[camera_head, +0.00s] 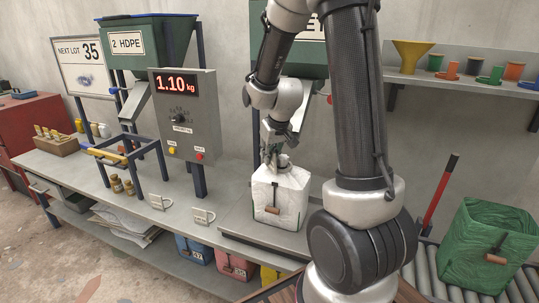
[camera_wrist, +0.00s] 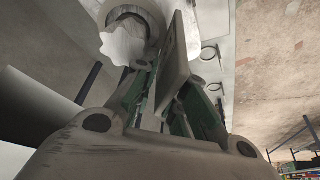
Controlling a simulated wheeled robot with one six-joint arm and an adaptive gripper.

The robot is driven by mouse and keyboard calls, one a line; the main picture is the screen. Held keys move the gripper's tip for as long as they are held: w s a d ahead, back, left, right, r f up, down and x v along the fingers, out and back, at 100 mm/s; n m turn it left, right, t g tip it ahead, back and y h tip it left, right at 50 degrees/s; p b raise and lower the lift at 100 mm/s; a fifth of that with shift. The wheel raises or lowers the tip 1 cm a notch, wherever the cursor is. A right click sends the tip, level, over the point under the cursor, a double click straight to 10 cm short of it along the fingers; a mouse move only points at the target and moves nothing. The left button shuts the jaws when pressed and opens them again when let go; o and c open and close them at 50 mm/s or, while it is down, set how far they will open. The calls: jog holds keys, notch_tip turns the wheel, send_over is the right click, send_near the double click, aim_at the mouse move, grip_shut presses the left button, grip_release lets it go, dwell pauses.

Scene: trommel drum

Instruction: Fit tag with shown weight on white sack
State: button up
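The white sack (camera_head: 280,198) stands upright on a flat plate on the bench, with a brown-handled piece on its front. The display (camera_head: 176,84) reads 1.10 kg. My gripper (camera_head: 271,158) is right above the sack's top, pointing down. In the wrist view, my gripper (camera_wrist: 168,95) has its green-padded fingers closed on a flat beige plate, which looks like a tag (camera_wrist: 176,62); its writing is not visible. The sack's pale, jagged top (camera_wrist: 124,46) is just left of the plate. Two more tags, a left one (camera_head: 160,202) and a right one (camera_head: 202,216), lie on the bench.
A sign (camera_head: 82,62) reads NEXT LOT 35. A green sack (camera_head: 488,245) stands on rollers at the right. A shelf (camera_head: 470,79) with a funnel and coloured cups is behind my arm. A blue-railed frame (camera_head: 128,160) stands left of the display box.

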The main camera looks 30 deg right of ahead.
jog(key=shift+o, duration=0.8)
jog(key=v, duration=1.2)
jog(key=s+a+r, duration=0.1)
jog(key=s+r, duration=0.1)
jog(key=s, duration=0.8)
jog(key=s+a+r, duration=0.2)
jog(key=s+r, duration=0.1)
jog(key=s, duration=0.8)
jog(key=shift+s+r, duration=0.15)
jog(key=shift+r, duration=0.05)
jog(key=shift+a, duration=0.15)
